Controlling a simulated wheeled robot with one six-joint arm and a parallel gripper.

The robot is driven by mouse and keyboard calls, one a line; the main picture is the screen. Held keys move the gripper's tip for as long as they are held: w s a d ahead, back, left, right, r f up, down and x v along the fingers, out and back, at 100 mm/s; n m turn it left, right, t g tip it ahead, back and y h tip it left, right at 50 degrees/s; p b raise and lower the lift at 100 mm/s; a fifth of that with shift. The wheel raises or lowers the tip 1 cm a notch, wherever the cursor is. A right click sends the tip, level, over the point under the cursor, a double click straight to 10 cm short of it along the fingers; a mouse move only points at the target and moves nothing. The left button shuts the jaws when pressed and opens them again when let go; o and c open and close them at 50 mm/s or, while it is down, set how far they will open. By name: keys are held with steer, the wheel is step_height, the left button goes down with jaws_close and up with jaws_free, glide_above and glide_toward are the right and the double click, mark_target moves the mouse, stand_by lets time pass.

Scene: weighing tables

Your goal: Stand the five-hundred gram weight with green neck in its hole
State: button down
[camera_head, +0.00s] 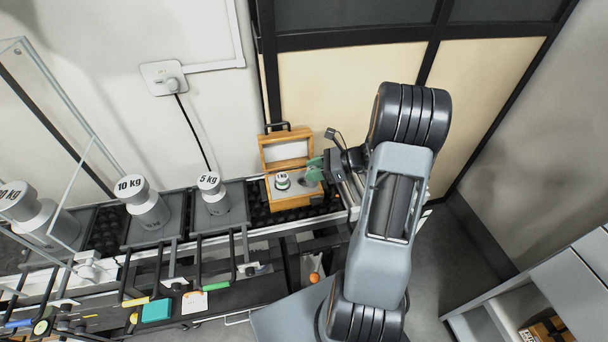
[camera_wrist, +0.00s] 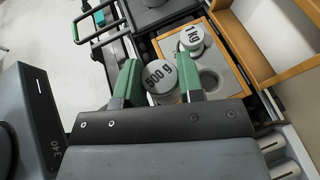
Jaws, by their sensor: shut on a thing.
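My gripper (camera_wrist: 158,66) is shut on the 500 g weight (camera_wrist: 160,83), a grey weight whose labelled top shows between the two green fingers in the wrist view. Its neck is hidden there. An open wooden box (camera_head: 269,194) with a grey insert lies beyond the fingers. The 1 kg weight (camera_wrist: 192,38) stands in the insert, and an empty round hole (camera_wrist: 211,80) shows beside it. In the head view my gripper (camera_head: 315,171) is at the right side of the box. I cannot tell how high the held weight is.
The box's raised lid (camera_head: 286,151) is at its wall side. The 5 kg weight (camera_head: 214,198) and 10 kg weight (camera_head: 146,208) stand on grey platforms to the left. A power socket (camera_head: 165,77) with a hanging cable is on the wall. Floor shows at right.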

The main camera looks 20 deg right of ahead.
steer(key=w+f, duration=0.4)
steer(key=w, duration=0.1)
steer(key=w+f, duration=0.2)
steer(key=shift+w+d+f, duration=0.15)
steer(key=shift+d+f, duration=0.1)
steer(key=shift+f, duration=0.05)
steer(key=shift+w+f, duration=0.15)
steer(key=shift+f, duration=1.6)
steer(key=c, duration=0.7)
jaws_free()
steer(key=v, duration=1.1)
steer(key=s+a+r+n+g+h, duration=0.45)
steer(key=a+r+n, duration=0.5)
steer(key=a, duration=0.25)
steer(key=s+a+r+n+t+h, duration=0.1)
steer(key=s+a+r+n+h, duration=0.2)
steer(key=s+n, duration=0.3)
steer(key=s+a+r+n+t+h, duration=0.1)
steer(key=s+a+r+n+h, duration=0.2)
steer(key=s+n, duration=0.4)
steer(key=shift+a+r+n+h+b, duration=0.4)
steer(key=shift+a+n+h, duration=0.35)
steer(key=shift+a, duration=0.3)
